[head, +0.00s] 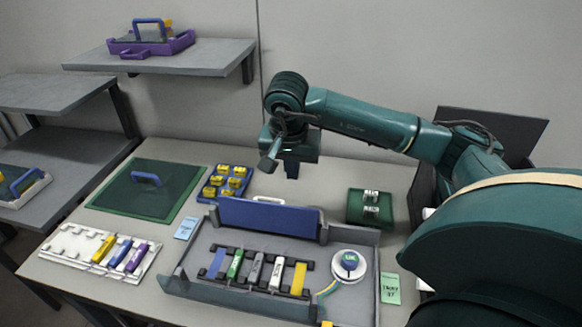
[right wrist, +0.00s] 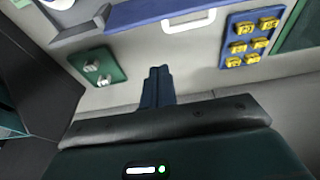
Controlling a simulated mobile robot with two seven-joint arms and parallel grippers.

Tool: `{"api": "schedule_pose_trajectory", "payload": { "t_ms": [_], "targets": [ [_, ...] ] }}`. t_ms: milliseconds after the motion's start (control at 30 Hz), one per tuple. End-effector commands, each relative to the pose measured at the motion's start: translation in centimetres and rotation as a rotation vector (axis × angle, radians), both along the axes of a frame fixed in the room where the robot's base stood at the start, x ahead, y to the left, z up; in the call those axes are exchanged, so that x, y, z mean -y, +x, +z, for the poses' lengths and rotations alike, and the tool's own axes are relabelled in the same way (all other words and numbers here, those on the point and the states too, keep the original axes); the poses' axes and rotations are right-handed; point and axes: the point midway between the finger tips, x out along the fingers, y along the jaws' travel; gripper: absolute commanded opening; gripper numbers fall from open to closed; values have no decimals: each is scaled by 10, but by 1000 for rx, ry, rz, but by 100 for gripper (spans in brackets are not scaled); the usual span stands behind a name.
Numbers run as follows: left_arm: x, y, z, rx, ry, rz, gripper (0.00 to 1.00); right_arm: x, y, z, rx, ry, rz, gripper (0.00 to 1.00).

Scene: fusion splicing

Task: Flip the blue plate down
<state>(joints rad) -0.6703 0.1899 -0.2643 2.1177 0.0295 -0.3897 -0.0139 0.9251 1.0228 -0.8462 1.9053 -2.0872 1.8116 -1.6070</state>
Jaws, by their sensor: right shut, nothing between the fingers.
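The blue plate (head: 268,217) stands upright along the back edge of a grey tray (head: 215,287) on the table. In the right wrist view part of the blue plate (right wrist: 135,14) shows at the top edge. A white handle (head: 268,199) shows just behind it, and also in the right wrist view (right wrist: 188,25). My right gripper (head: 292,171) is shut and empty, pointing down above and behind the plate, apart from it. Its closed fingers show in the right wrist view (right wrist: 158,75). My left gripper is not in view.
Inside the tray are several coloured modules (head: 254,270) and a round white piece with a blue top (head: 349,264). A green block (head: 369,208) stands right, a blue board with yellow pieces (head: 225,184) left. A green panel (head: 147,190) and white rack (head: 97,252) lie farther left.

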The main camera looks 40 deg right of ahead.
Motion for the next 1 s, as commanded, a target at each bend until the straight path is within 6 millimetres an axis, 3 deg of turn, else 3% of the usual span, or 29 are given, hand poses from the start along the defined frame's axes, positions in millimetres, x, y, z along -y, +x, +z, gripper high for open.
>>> {"api": "schedule_pose_trajectory", "payload": {
  "t_ms": [300,433,600,1000],
  "targets": [
    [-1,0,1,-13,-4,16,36,13,9,-67,-5,0,-1,0],
    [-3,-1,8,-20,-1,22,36,-6,-5,-59,-1,2,5,0],
    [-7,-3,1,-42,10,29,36,-16,-14,-59,-1,0,2,0],
    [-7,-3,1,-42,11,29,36,-18,-16,-60,-1,1,1,0]
  ]
}}
